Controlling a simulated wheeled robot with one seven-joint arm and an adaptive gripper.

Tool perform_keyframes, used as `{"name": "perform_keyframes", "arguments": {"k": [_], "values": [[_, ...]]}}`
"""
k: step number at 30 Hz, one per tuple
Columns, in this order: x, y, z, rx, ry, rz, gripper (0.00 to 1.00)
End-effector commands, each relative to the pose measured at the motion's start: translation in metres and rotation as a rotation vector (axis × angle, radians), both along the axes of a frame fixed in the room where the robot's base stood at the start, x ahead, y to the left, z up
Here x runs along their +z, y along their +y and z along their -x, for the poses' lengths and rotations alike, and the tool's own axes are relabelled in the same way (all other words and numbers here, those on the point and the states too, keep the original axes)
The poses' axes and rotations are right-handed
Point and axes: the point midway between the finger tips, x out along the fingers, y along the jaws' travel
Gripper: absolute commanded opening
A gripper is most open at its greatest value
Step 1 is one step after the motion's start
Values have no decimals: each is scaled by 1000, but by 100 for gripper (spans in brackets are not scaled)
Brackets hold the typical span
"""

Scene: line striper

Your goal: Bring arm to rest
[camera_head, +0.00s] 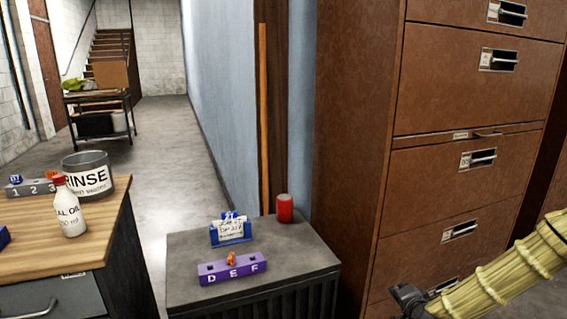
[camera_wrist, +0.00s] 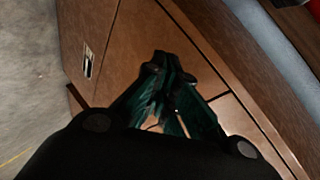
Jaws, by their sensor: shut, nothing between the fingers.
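My arm, in a yellow ribbed sleeve, comes in at the lower right of the head view, in front of the brown filing cabinet (camera_head: 450,190). Only a dark part of its end shows there, at the bottom edge. In the wrist view my gripper (camera_wrist: 162,62) has its dark green fingers together, with nothing between them. Behind the fingers is the brown cabinet front (camera_wrist: 115,60), with a label holder at the left. I cannot tell the exact gap between the fingertips and the cabinet.
A grey stand (camera_head: 200,248) holds a purple block marked D E F (camera_head: 232,270), a blue card holder (camera_head: 230,234) and a red can (camera_head: 284,208). A wooden desk (camera_head: 30,250) at left holds a RINSE bucket (camera_head: 88,180) and a white bottle (camera_head: 67,208). The aisle floor (camera_head: 165,150) is clear.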

Motion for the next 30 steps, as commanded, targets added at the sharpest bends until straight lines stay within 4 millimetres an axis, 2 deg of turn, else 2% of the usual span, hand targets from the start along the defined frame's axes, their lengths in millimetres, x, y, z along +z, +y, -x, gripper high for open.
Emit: {"name": "perform_keyframes", "arguments": {"k": [1,6,11,15,21,24,30], "values": [[-23,16,16,48,57,34,0],[-90,58,76,200,236,134,0],[-143,88,142,349,399,225,0],[-182,108,206,484,540,297,0],[-223,124,302,678,733,392,0],[-235,128,344,765,815,429,0],[-246,129,406,894,932,479,0]]}}
